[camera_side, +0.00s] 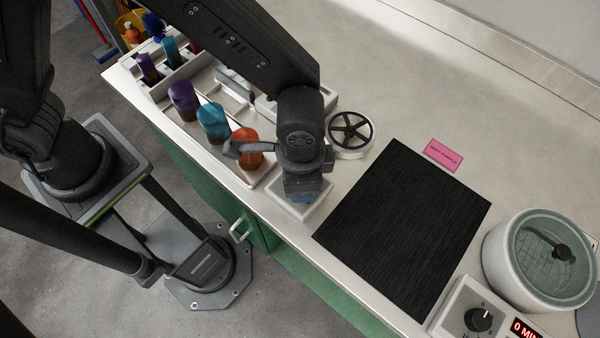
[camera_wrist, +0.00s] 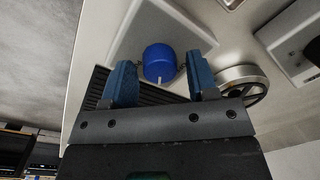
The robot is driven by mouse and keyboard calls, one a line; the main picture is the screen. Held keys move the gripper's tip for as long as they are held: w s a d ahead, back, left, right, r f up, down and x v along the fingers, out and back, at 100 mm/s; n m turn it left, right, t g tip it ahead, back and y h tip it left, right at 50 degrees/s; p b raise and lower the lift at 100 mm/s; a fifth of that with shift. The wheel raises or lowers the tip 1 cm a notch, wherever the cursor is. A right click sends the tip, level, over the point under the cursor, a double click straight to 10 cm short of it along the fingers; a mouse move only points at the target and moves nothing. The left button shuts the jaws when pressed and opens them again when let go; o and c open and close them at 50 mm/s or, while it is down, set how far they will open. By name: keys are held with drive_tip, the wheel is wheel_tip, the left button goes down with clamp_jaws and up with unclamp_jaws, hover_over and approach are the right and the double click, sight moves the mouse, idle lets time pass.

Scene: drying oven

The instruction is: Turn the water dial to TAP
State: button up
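The water dial, a blue round knob (camera_wrist: 160,62) with a white mark, sits on a pale plate (camera_wrist: 190,30) in the wrist view. Its white mark points toward the bottom of the picture. My gripper (camera_wrist: 162,82) has its two blue fingers apart, one on each side of the knob, with a gap visible to each. In the side view my gripper (camera_side: 302,190) points down over a white plate (camera_side: 304,214) at the counter's front edge and hides most of the knob. I cannot read any TAP label.
A tray with purple, teal and orange bottles (camera_side: 213,122) stands left of my gripper. A round spoked wheel (camera_side: 351,132) is behind it to the right. A black mat (camera_side: 405,225), a pink card (camera_side: 444,155), a lidded round vessel (camera_side: 535,265) and a timer box (camera_side: 475,310) lie further right.

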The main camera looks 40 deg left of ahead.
drive_tip(key=shift+o, duration=0.4)
wheel_tip(320, 180, up, 14)
drive_tip(key=shift+s+d, duration=0.2)
drive_tip(key=shift+s, duration=0.05)
drive_tip(key=shift+f, duration=0.1)
drive_tip(key=w+a+r+n+t+h, duration=0.15)
drive_tip(key=a+r, duration=0.25)
drive_tip(key=a, duration=0.4)
drive_tip(key=a+r+n+t, duration=0.1)
drive_tip(key=a+r+n, duration=0.2)
drive_tip(key=a, duration=0.5)
drive_tip(key=s+a+n+t+y, duration=0.1)
drive_tip(key=s+a+n, duration=0.3)
drive_tip(key=a, duration=0.6)
drive_tip(key=shift+s+a+r+t, duration=0.4)
drive_tip(key=shift+s+t, duration=0.1)
drive_tip(key=shift+t, duration=0.35)
